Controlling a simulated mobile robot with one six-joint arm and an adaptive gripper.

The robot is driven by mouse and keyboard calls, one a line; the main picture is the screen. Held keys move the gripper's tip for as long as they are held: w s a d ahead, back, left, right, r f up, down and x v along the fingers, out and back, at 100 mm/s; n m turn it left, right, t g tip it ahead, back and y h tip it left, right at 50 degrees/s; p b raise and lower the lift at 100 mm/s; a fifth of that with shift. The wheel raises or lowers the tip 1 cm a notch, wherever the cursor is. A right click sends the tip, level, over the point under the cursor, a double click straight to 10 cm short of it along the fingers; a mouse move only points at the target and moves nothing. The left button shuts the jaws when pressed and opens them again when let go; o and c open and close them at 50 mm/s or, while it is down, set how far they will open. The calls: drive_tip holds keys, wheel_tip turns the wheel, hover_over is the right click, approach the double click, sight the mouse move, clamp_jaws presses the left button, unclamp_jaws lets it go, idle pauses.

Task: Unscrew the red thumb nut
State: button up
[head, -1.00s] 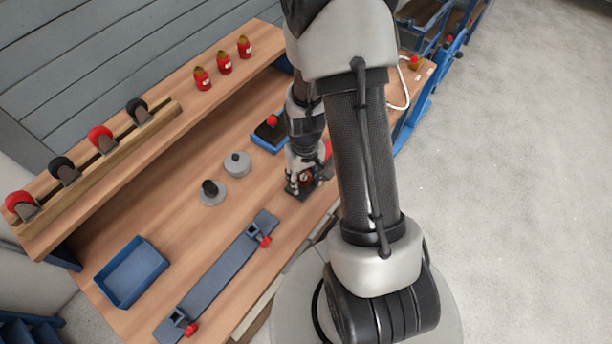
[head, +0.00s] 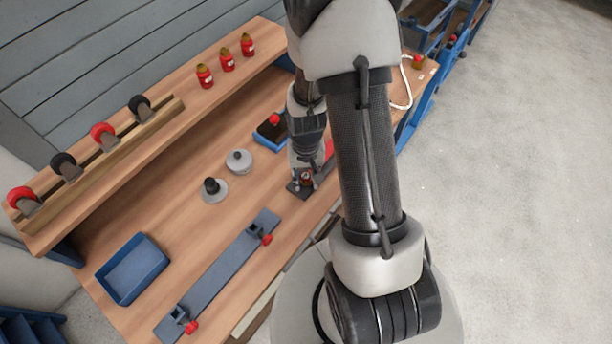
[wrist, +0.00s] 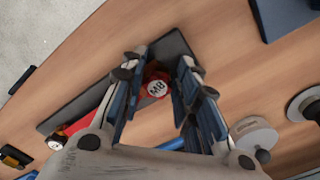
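The red thumb nut (wrist: 157,86), with a white top marked "M8", sits on a dark flat plate (wrist: 60,118) in the wrist view. My gripper (wrist: 162,72) is open, with one finger on each side of the nut. Gaps show between the nut and both fingers, and I cannot tell whether either touches it. In the head view the dark plate (head: 294,190) lies near the bench's front edge with a small reddish-brown part (head: 306,179) on it. My gripper (head: 304,165) is above it there, its fingers mostly hidden.
Two grey discs with knobs (head: 239,161) (head: 214,189) stand left of the plate. A blue-grey bar (head: 222,274) with red-knobbed clamps and a blue tray (head: 132,269) lie farther left. A red object (wrist: 82,124) lies close beside my gripper. A shelf (head: 150,140) runs behind.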

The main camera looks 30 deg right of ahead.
drive_tip(key=c, duration=0.5)
drive_tip(key=n, duration=0.6)
drive_tip(key=shift+w+d+n, duration=0.15)
drive_tip(key=shift+d+n, duration=0.15)
drive_tip(key=shift+d, duration=0.05)
drive_tip(key=n, duration=0.4)
drive_tip(key=shift+w+d, duration=0.15)
drive_tip(key=shift+d, duration=0.1)
drive_tip(key=n, duration=0.5)
drive_tip(key=shift+w+d+r, duration=0.1)
drive_tip(key=shift+w+d, duration=0.05)
drive_tip(key=shift+r, duration=0.15)
drive_tip(key=shift+s+r+p, duration=0.2)
drive_tip(key=shift+r+p, duration=1.6)
drive_tip(key=shift+r, duration=0.5)
